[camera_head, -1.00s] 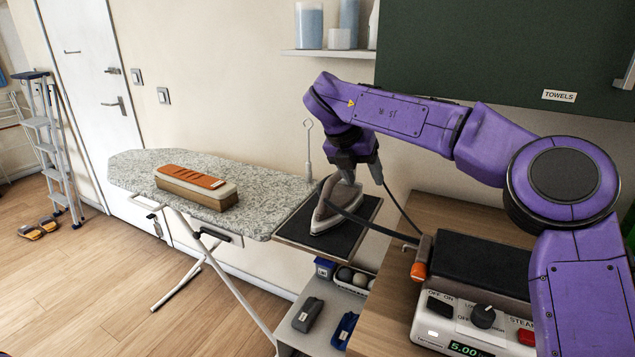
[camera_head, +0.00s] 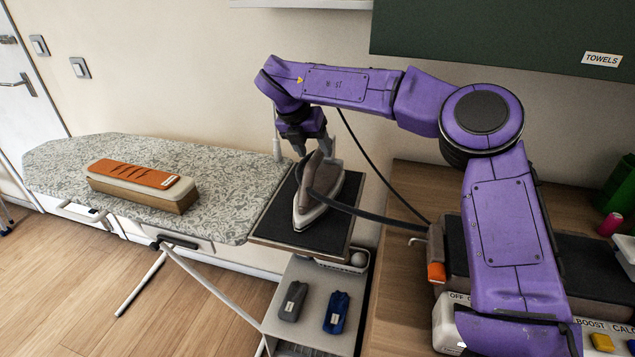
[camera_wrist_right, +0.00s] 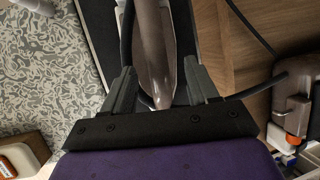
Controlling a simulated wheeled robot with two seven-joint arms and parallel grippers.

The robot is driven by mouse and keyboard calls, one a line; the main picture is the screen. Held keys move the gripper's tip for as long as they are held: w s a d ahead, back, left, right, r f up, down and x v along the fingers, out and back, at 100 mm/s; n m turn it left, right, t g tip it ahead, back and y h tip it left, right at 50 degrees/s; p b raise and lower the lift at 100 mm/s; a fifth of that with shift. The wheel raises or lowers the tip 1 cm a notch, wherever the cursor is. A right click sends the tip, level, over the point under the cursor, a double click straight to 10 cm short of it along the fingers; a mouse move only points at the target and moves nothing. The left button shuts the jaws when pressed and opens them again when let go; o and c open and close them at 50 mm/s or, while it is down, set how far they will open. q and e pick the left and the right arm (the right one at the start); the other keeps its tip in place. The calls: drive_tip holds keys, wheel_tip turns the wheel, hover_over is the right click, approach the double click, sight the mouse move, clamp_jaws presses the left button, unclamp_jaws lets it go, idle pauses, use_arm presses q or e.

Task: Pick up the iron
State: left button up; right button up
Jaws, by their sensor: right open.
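The iron (camera_head: 331,189), grey-brown with a dark cord, rests on the black pad (camera_head: 307,232) at the right end of the ironing board. My right gripper (camera_head: 316,152) is just above and behind the iron, pointing down, with its fingers apart. In the right wrist view the iron (camera_wrist_right: 154,60) lies between the two open fingers of the right gripper (camera_wrist_right: 160,85), and the cord runs past them. I cannot tell whether either finger touches it. My left gripper is in neither view.
The patterned ironing board (camera_head: 235,180) carries an orange-topped sleeve block (camera_head: 140,183) at left. A shelf (camera_head: 313,304) below holds a grey and a blue item. The steam station (camera_head: 447,325) stands on the wooden counter at right, partly hidden by my arm. The cord loops across to it.

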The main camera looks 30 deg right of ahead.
drive_tip(key=shift+w+d+f, duration=0.25)
drive_tip(key=shift+w+f, duration=0.05)
drive_tip(key=shift+f, duration=0.35)
drive_tip(key=shift+w+d+f, duration=0.2)
drive_tip(key=shift+w+f, duration=0.05)
drive_tip(key=shift+f, duration=0.35)
drive_tip(key=shift+s, duration=0.15)
drive_tip(key=shift+s+d, duration=0.1)
drive_tip(key=shift+s, duration=0.1)
drive_tip(key=shift+r, duration=0.1)
drive_tip(key=shift+c, duration=0.6)
drive_tip(key=shift+w, duration=0.1)
clamp_jaws()
